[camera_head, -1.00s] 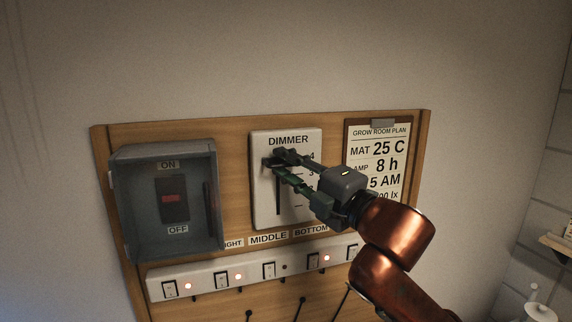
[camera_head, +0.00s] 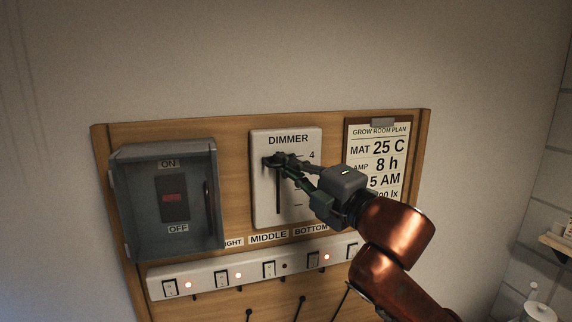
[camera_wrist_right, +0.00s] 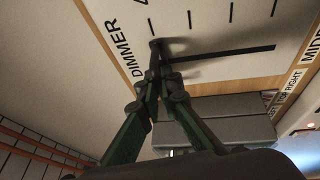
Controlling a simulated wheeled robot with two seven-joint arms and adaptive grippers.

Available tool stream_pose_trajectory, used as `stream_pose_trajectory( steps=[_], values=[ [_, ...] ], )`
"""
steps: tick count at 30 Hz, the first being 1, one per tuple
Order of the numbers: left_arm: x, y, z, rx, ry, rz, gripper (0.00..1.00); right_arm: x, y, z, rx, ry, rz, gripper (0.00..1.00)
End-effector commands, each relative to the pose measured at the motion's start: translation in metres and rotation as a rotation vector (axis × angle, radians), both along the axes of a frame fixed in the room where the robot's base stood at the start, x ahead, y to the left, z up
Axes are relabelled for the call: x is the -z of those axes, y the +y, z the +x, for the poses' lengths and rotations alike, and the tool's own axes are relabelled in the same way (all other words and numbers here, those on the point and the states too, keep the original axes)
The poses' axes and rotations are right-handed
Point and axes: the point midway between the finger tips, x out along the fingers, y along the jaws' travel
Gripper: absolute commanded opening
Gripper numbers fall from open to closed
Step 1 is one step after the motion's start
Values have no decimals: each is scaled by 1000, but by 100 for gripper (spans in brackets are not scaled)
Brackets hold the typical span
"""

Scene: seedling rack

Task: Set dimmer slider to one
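The white dimmer plate (camera_head: 263,205) is on the wooden board, with a dark vertical slot and tick marks. The "4" shows near its top. The dark slider knob (camera_head: 268,161) is at the top end of the slot, level with the 4. My right gripper (camera_head: 279,165) reaches in from the right, its fingers drawn together at the knob. In the right wrist view the fingertips (camera_wrist_right: 155,46) meet at the slot's upper end and mostly hide the knob; the plate (camera_wrist_right: 215,65) fills the top. My left gripper is not in view.
Left of the dimmer is a grey switch box (camera_head: 135,215) with a red-lit switch between ON and OFF. Below is a white switch strip (camera_head: 205,288) with several rockers and red lights. A grow room plan (camera_head: 372,134) hangs at right, partly behind my gripper.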

Motion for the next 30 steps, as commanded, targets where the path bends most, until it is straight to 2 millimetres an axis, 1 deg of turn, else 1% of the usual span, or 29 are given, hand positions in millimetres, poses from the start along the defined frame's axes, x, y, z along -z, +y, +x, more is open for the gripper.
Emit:
stream_pose_trajectory(
  steps=[4,5,7,15,18,22,30],
  values=[
    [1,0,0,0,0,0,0,2,-1,0,1,0,0,0],
    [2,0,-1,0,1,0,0,5,-1,1,2,-1,0,0],
    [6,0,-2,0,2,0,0,16,-1,2,3,1,-2,0],
    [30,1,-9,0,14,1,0,92,-1,2,3,3,-2,0],
    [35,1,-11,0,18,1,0,111,-1,2,3,2,-1,0],
    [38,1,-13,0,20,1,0,123,-1,1,3,2,-1,0],
    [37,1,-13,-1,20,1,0,127,-1,1,2,5,-2,0]
  ],
)
